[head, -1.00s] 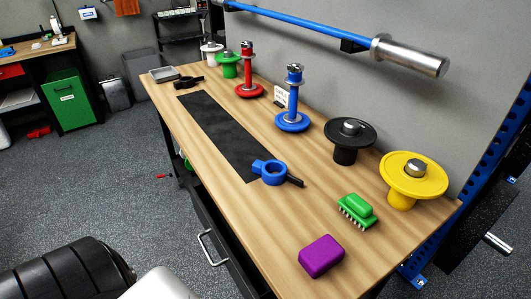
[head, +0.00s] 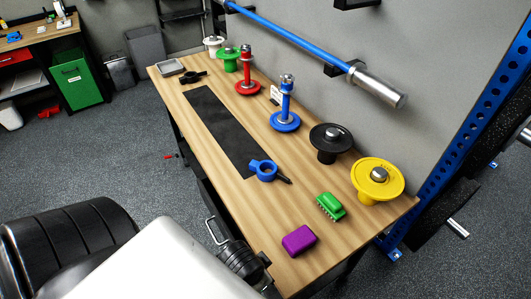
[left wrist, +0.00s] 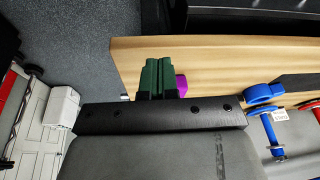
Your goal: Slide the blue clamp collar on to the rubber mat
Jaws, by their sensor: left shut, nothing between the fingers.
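The blue clamp collar (head: 263,170) lies on the wooden bench at the near end of the black rubber mat (head: 222,130). Its ring is at the mat's end edge and its dark handle points right, over bare wood; I cannot tell how much of it rests on the mat. In the left wrist view the collar (left wrist: 259,93) is to the right of my left gripper (left wrist: 158,62), with a stretch of bench between. The left gripper's green fingers are shut and empty, near the purple block (left wrist: 180,86). My right gripper is not in view.
Yellow (head: 377,180), black (head: 330,140), blue (head: 285,121) and red (head: 248,87) plate stands line the wall side.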

